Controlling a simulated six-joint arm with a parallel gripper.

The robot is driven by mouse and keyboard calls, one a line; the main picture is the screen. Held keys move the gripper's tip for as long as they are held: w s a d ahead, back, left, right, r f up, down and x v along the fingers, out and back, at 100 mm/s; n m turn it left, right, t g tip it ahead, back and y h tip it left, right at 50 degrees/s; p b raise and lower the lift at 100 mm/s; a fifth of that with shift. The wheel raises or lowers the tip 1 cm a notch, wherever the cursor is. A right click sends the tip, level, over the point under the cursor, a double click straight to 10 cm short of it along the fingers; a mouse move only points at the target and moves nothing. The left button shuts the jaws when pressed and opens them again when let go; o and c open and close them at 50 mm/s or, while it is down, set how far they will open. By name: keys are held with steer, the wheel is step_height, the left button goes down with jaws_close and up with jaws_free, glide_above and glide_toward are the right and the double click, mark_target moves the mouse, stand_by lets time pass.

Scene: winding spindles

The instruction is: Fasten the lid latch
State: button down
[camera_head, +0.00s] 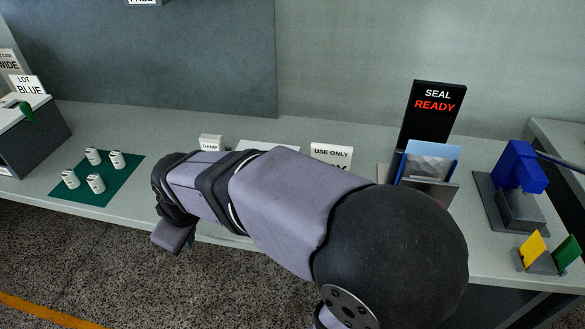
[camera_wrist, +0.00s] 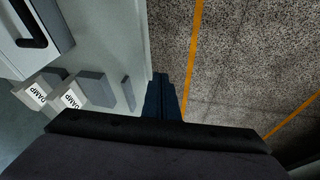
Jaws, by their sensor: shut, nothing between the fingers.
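A grey box (camera_head: 35,140) with a pale top stands at the far left of the bench in the head view. A small green piece (camera_head: 26,112) hangs over its top edge; I cannot tell whether it is the latch. In the wrist view a pale panel with a black handle-like bar (camera_wrist: 35,22) shows at the upper left; I cannot tell whether it is the same box. My gripper (camera_wrist: 162,82) is shut and empty, its fingertips over the floor just beyond the bench edge, apart from everything.
Small blocks marked DAMP (camera_wrist: 70,98) stand beside the gripper in the wrist view. Several white spools (camera_head: 95,183) stand on a green mat (camera_head: 98,199). A SEAL READY sign (camera_head: 430,115), a blue device (camera_head: 518,168) and coloured cards (camera_head: 532,250) stand at right.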

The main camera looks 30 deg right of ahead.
steer(key=s+d+r+n+g+h+p, duration=0.1)
steer(key=s+d+r+g+p, duration=0.1)
steer(key=d+r+p, duration=0.5)
steer(key=s+d+r+n+g+h+p, duration=0.1)
steer(key=d+r+g+p, duration=0.3)
steer(key=d+r+p, duration=0.4)
steer(key=s+d+n+p, duration=0.1)
steer(key=d+p, duration=0.4)
steer(key=p, duration=0.5)
steer(key=shift+s+r+n+h, duration=0.3)
steer(key=shift+s+h, duration=0.05)
steer(key=shift+h, duration=0.05)
steer(key=shift+f, duration=0.1)
steer(key=shift+p+x, duration=0.8)
steer(key=shift+x, duration=4.15)
